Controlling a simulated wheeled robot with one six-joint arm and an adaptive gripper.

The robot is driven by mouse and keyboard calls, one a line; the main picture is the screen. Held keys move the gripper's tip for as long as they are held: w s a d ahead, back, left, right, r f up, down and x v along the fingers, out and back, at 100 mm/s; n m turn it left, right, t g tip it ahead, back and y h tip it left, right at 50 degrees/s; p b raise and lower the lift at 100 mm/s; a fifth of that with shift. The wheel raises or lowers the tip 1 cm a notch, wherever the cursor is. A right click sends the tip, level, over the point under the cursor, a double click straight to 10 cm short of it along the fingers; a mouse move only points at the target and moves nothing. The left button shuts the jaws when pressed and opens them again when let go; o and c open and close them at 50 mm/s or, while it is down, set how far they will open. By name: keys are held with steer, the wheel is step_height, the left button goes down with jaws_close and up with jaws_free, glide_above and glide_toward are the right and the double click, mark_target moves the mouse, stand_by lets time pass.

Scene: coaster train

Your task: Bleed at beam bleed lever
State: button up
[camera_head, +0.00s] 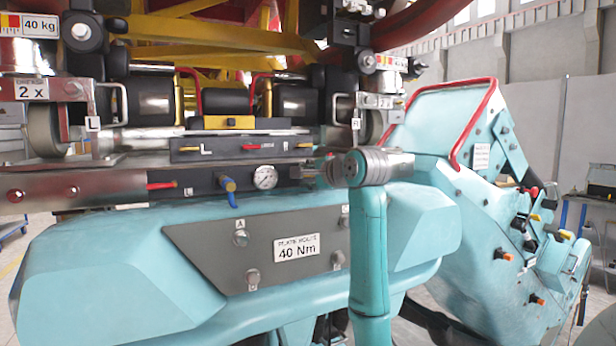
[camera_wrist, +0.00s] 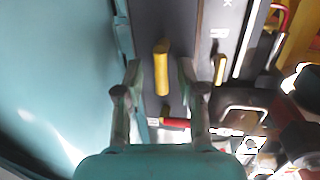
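My gripper (camera_wrist: 159,75) is open in the wrist view, with its fingers apart on either side of a yellow lever (camera_wrist: 161,67) on a dark panel. I cannot tell whether either finger touches it. In the head view my gripper (camera_head: 318,171) is at the right end of the beam (camera_head: 100,186), right of the round gauge (camera_head: 265,177), and hides that part. On the beam are a red lever (camera_head: 161,185) and a blue lever (camera_head: 227,184). No readable label shows which lever is the bleed lever.
Above the beam is a dark panel (camera_head: 215,154) with small levers marked L and R. A red handle (camera_wrist: 176,123) lies close to the right finger in the wrist view, and another yellow handle (camera_wrist: 219,68) stands right. The teal body (camera_head: 110,260) runs below the beam.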

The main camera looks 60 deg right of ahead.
steer(key=v, duration=1.2)
stand_by(0.4)
